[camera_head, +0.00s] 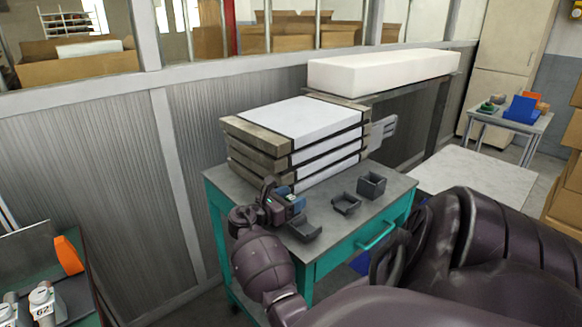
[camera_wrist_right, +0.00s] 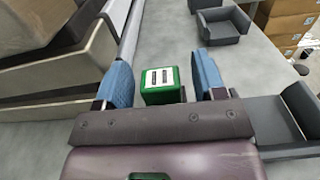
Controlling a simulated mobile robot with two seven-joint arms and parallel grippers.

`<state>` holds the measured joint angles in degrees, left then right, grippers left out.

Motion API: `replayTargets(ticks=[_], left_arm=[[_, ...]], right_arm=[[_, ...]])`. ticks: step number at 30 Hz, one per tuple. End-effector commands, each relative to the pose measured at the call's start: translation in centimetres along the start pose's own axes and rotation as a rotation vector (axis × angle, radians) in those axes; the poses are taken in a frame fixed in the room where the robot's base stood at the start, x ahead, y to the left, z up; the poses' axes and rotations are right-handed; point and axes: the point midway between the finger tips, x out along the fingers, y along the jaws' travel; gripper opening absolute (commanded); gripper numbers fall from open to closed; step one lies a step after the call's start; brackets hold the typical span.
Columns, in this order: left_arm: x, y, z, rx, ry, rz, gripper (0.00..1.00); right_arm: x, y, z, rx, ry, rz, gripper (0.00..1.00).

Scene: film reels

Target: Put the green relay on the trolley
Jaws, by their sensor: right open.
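The green relay (camera_wrist_right: 161,84), a small block with a white label on top, shows between the fingers of my right gripper (camera_wrist_right: 166,84) in the right wrist view. Narrow gaps show between it and the blue finger pads, and the gripper is open. The grey top (camera_wrist_right: 168,48) behind it belongs to the teal trolley (camera_head: 340,256). In the head view my right gripper (camera_head: 284,202) is low over the trolley's front left part, beside the stacked cases. The relay is mostly hidden there. I cannot tell whether it touches the trolley top. My left gripper is not seen.
A stack of pale cases (camera_head: 315,118) fills the trolley's back left. Small dark bins (camera_head: 345,204) stand at the front and right, one (camera_head: 304,229) close to my right gripper. A ribbed wall (camera_head: 120,180) runs behind. A small table (camera_head: 510,122) with a blue bin stands far right.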

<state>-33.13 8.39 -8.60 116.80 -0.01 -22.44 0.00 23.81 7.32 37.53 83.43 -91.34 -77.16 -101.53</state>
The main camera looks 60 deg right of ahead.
Motion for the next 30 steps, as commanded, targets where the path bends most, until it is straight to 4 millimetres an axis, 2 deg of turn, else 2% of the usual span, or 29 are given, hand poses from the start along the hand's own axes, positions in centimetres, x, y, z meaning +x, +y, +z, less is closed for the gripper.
replayTargets(ticks=[5,11,21,25,30], left_arm=[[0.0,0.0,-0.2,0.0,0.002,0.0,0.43],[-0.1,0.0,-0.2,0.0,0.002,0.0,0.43],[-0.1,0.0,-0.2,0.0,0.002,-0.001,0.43],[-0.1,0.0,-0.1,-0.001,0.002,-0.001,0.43],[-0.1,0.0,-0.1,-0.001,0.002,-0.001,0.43]], right_arm=[[0.0,0.0,0.6,0.003,0.0,0.0,0.63],[-2.9,0.0,0.4,0.001,0.003,0.003,0.63],[-9.3,0.0,0.4,0.0,0.002,0.002,0.63],[-10.9,0.0,0.4,0.0,0.001,0.001,0.63],[-11.9,0.0,0.4,0.0,0.0,0.0,0.63]])
